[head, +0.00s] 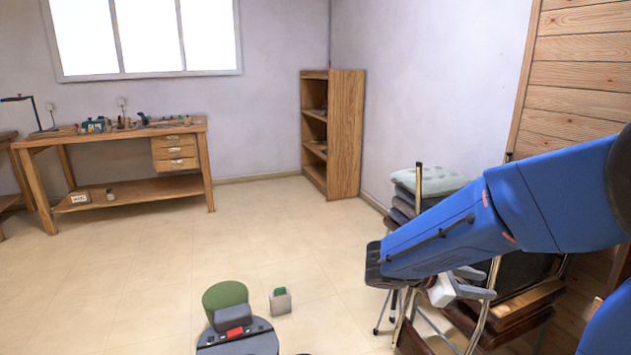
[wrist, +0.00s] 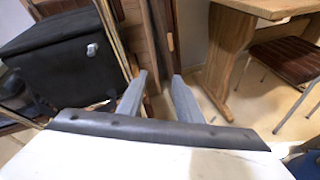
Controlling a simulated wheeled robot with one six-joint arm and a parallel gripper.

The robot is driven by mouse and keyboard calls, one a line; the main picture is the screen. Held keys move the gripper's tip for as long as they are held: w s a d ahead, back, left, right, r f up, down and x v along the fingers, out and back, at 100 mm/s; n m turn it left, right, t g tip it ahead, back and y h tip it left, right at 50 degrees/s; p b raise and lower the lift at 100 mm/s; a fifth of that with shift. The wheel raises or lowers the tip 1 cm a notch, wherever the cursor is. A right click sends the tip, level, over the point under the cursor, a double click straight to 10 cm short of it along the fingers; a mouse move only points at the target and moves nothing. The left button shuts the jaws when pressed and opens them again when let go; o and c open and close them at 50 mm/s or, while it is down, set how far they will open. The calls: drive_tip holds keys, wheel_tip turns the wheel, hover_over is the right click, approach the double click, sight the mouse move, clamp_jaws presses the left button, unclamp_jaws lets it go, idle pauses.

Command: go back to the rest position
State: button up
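My gripper (head: 482,282) is at the end of my blue arm, on the right side of the head view, in front of a stack of chairs. Its two grey fingers are apart, with nothing between them. In the wrist view the fingers of my gripper (wrist: 160,76) point away from the camera, with a clear gap between their tips. No piano keys show in either view.
Stacked chairs with cushions (head: 440,180) stand by the right wall, partly hidden by my arm. A black padded thing (wrist: 60,62) and a wooden table (wrist: 232,50) flank the fingers. A workbench (head: 130,133) and shelf (head: 346,130) stand farther back.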

drive_tip(key=s+f+m+g+y, duration=0.1)
drive_tip(key=s+f+m+y, duration=0.2)
drive_tip(key=s+m+y, duration=0.85)
drive_tip(key=s+a+r+m+t+y, duration=0.2)
drive_tip(key=s+a+m+t, duration=0.2)
drive_tip(key=s+a, duration=0.3)
drive_tip(key=shift+s+a+r+m+y, duration=0.2)
drive_tip(key=shift+s+a+m+y, duration=0.2)
drive_tip(key=shift+a, duration=0.85)
idle(1.1)
